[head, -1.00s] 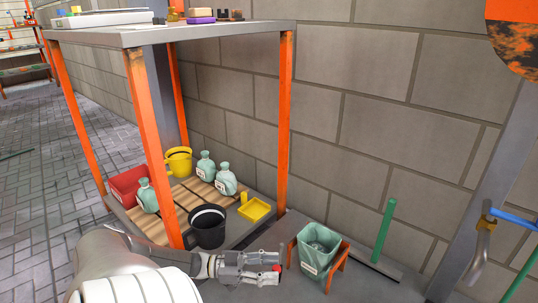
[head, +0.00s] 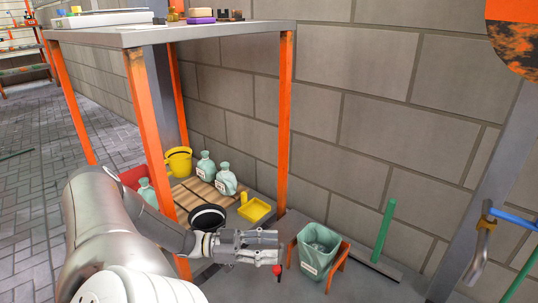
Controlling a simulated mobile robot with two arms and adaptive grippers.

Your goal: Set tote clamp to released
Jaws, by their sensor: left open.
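A pale green tote (head: 319,247) with a white label stands on the grey surface between orange side pieces (head: 337,266), which look like part of its clamp. A small red knob (head: 277,270) on a short dark stem is just left of the tote; what the stem joins is hard to see. My left gripper (head: 277,246) is open and empty, its fingers pointing right, just above the red knob in the picture. I cannot tell whether it touches the knob. The clamp's state cannot be read from here. My right gripper is not in view.
An orange-post rack (head: 286,110) stands left of the tote. Its lower shelf holds green bottles (head: 226,180), a yellow mug (head: 178,161), a yellow tray (head: 256,210) and a black pot (head: 207,217) partly behind my arm. A green upright bar (head: 384,231) stands right, by the block wall.

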